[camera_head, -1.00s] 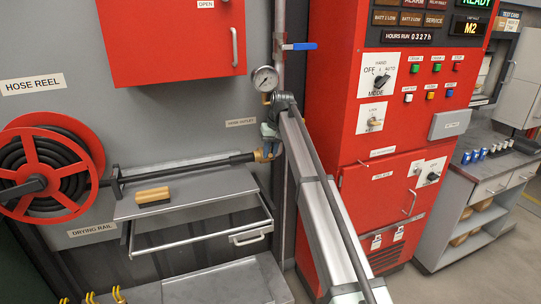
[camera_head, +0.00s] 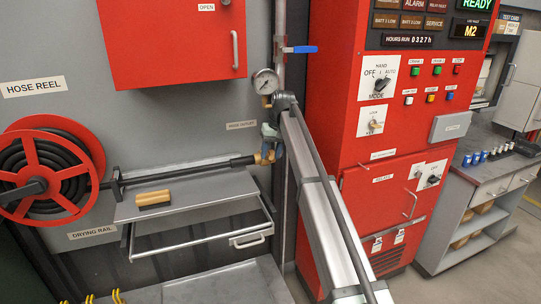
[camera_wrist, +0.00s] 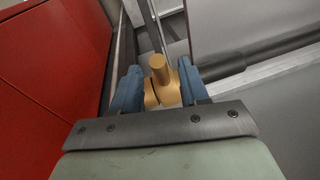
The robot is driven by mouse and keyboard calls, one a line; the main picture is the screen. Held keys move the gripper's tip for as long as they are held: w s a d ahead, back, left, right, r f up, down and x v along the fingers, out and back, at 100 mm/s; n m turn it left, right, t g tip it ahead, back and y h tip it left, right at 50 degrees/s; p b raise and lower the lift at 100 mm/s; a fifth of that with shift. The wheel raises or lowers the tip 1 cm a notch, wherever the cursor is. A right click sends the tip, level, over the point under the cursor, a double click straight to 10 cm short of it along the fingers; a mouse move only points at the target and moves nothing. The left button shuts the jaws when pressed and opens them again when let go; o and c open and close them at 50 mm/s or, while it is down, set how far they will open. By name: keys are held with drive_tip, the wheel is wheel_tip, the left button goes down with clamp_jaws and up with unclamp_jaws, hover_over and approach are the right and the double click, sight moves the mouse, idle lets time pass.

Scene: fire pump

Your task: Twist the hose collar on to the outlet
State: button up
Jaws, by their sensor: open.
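The brass outlet fitting with its collar (camera_head: 265,157) sits at the right end of the black hose (camera_head: 215,164), low on the grey wall. In the wrist view the brass fitting (camera_wrist: 161,82) shows a round stub and a wider part below it. My gripper (camera_head: 272,150) is at the fitting. In the wrist view its two blue fingers (camera_wrist: 160,92) are apart, one on each side of the brass. I cannot tell whether either finger touches it. The right finger hides where the hose (camera_wrist: 222,66) meets the brass.
A pressure gauge (camera_head: 265,82) and a pipe with a blue lever (camera_head: 300,49) are above the fitting. The red pump cabinet (camera_head: 385,150) stands close at right. A grey shelf (camera_head: 205,190) with a yellow-topped brush (camera_head: 153,198) and the red hose reel (camera_head: 45,172) are at left.

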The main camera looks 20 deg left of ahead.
drive_tip(key=v, duration=1.2)
drive_tip(key=shift+r, duration=0.35)
drive_tip(key=shift+d, duration=0.1)
